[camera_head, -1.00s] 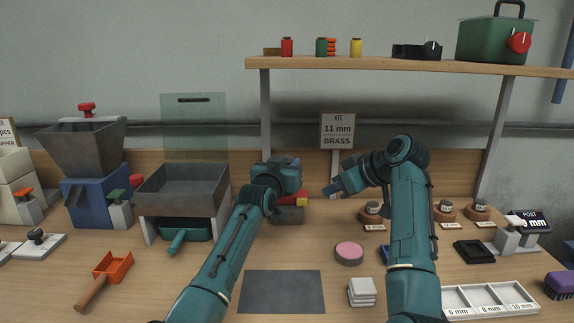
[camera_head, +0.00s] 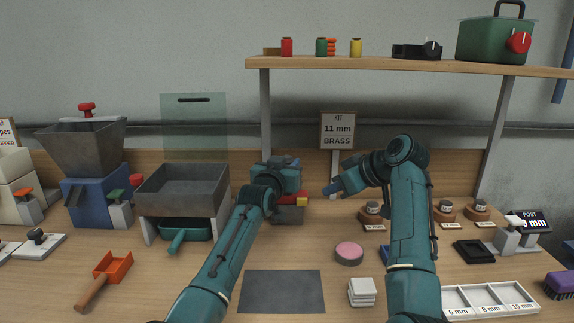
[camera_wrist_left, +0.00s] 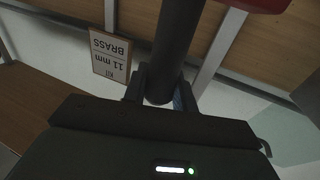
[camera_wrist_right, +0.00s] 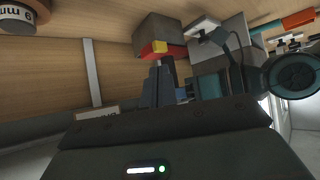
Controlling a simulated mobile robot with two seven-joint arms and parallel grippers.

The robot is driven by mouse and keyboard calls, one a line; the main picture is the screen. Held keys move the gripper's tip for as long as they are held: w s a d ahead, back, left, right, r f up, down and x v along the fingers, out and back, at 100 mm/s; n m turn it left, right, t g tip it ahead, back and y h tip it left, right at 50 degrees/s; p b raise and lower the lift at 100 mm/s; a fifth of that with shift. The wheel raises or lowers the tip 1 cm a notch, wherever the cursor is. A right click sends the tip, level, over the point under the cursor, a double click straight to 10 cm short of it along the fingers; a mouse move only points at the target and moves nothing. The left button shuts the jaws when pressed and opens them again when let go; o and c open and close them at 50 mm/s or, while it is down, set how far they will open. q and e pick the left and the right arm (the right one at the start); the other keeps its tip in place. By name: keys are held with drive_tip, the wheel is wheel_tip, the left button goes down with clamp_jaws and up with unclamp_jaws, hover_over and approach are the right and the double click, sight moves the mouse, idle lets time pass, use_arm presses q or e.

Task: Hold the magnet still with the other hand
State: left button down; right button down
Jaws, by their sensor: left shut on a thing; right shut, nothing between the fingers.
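A red bar with a yellow end, which looks like the magnet (camera_head: 302,201), shows just below my left gripper (camera_head: 289,186). It also shows in the right wrist view (camera_wrist_right: 160,47). In the left wrist view, my left gripper (camera_wrist_left: 162,93) is shut on a dark round handle. This handle runs towards a red part (camera_wrist_left: 255,4) at the top edge. My right gripper (camera_head: 327,191) is shut and empty, to the right of the red bar. In the right wrist view its fingertips (camera_wrist_right: 158,64) appear close to the bar; I cannot tell whether they touch.
A dark grey block (camera_head: 288,215) is under the red bar. The kit sign (camera_head: 338,131) stands behind my grippers. A grey hopper (camera_head: 184,188) is to the left. A pink disc (camera_head: 349,253) and a dark mat (camera_head: 283,291) lie in front.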

sight(302, 202)
drive_tip(key=s+a+f+n+t, duration=0.1)
drive_tip(key=s+a+f+n, duration=0.1)
drive_tip(key=n, duration=0.2)
drive_tip(key=s+a+f+n, duration=0.1)
drive_tip(key=s+f+n, duration=0.1)
drive_tip(key=n, duration=0.3)
drive_tip(key=s+a+f+n+t+y, duration=0.1)
drive_tip(key=s+a+f+n, duration=0.1)
drive_tip(key=s+f+n, duration=0.1)
drive_tip(key=shift+a+n+t, duration=0.3)
drive_tip(key=shift+a+n, duration=0.05)
drive_tip(key=shift+n, duration=0.35)
drive_tip(key=shift+w, duration=4.4)
drive_tip(key=shift+w, duration=0.15)
drive_tip(key=shift+w, duration=0.25)
